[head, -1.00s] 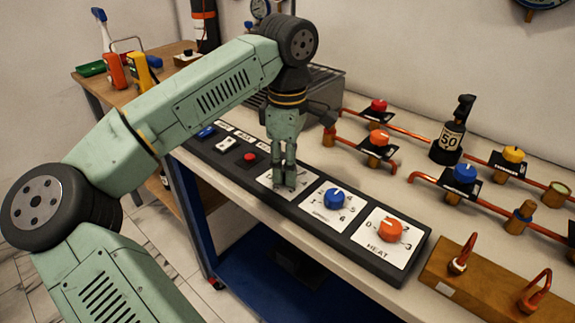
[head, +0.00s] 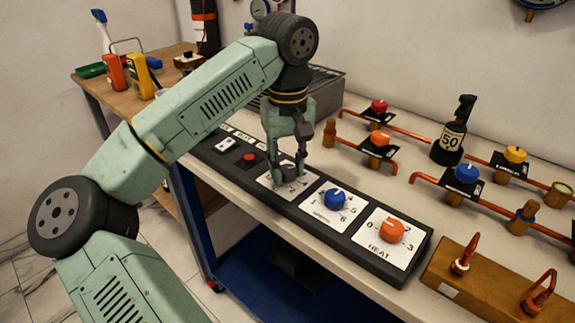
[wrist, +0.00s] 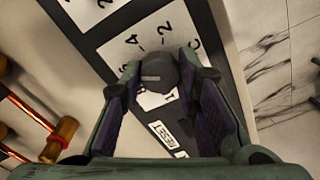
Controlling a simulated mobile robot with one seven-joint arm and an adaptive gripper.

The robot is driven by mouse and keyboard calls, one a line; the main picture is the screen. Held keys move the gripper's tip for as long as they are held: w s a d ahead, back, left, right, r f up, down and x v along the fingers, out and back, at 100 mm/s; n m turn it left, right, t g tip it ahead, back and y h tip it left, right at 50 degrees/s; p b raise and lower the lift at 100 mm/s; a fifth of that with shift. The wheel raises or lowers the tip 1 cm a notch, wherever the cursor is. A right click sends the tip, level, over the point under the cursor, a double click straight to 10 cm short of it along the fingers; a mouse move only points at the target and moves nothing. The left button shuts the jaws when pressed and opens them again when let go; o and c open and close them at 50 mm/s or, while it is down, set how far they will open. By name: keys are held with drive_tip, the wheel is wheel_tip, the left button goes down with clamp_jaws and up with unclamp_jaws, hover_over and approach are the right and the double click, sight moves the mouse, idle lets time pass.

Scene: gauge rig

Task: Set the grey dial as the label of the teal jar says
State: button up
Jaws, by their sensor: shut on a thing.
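The grey dial (wrist: 161,76) sits on a white plate with black numbers (wrist: 141,46). A short pale mark shows on the dial in the wrist view, towards its left side. My gripper (head: 287,174) is down over that plate in the head view, with its fingers on the dial. The wrist view shows one finger on each side of the dial, shut on it. The fingers cover part of the numbers, so I cannot read the whole scale or the exact setting. No teal jar shows in either view.
A blue dial (head: 334,198) and an orange HEAT dial (head: 391,231) stand to the right on the same panel. A red button (head: 249,157) is to the left.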

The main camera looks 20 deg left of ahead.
sight(288, 169)
drive_tip(key=m, duration=0.4)
drive_tip(key=shift+m, duration=0.3)
drive_tip(key=m, duration=0.4)
drive_tip(key=shift+m, duration=0.3)
drive_tip(key=o, duration=1.2)
drive_tip(key=shift+c, duration=0.2)
drive_tip(key=shift+r, duration=0.1)
wheel_tip(288, 169, up, 12)
